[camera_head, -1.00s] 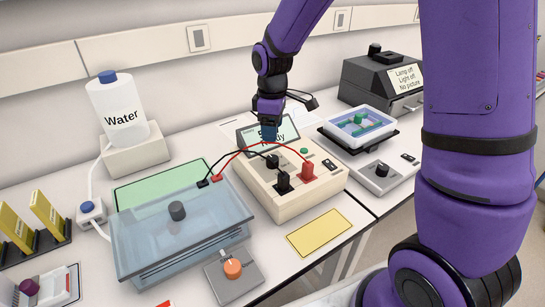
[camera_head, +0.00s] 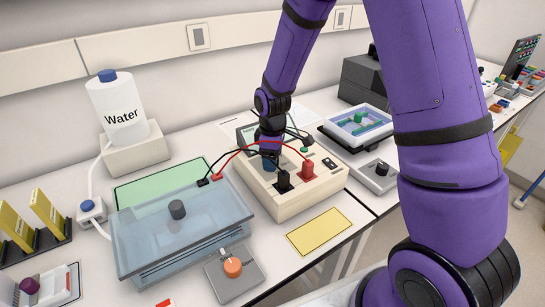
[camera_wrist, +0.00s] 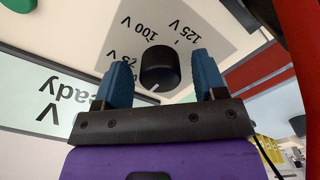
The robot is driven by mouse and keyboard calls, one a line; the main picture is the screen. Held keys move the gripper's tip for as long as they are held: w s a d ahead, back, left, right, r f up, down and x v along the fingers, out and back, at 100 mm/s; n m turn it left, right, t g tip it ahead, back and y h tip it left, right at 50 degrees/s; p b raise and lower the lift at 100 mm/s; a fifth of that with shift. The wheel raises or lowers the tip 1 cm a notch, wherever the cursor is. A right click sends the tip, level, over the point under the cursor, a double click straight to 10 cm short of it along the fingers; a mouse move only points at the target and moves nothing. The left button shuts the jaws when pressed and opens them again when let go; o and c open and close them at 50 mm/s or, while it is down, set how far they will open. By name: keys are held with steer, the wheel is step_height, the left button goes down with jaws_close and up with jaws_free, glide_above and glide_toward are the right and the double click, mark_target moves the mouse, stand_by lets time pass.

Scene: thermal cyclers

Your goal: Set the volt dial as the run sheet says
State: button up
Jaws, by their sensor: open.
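The volt dial (camera_wrist: 159,68) is a black round knob on a grey plate in the wrist view. Labels reading 75 V, 100 V and 125 V stand around it; its white pointer mark shows at the knob's lower edge in that view. My gripper (camera_wrist: 165,80) is open, with one blue finger on each side of the dial; I cannot tell whether they touch it. In the head view my gripper (camera_head: 270,160) is over the cream power supply (camera_head: 300,203) and hides the dial. The display (camera_wrist: 35,110) shows "V" and part of "Ready". No run sheet is readable.
Black and red plugs (camera_head: 307,170) with leads stand on the power supply, close to my gripper. A yellow card (camera_head: 320,232) lies in front.

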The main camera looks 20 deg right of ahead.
steer(key=c, duration=0.9)
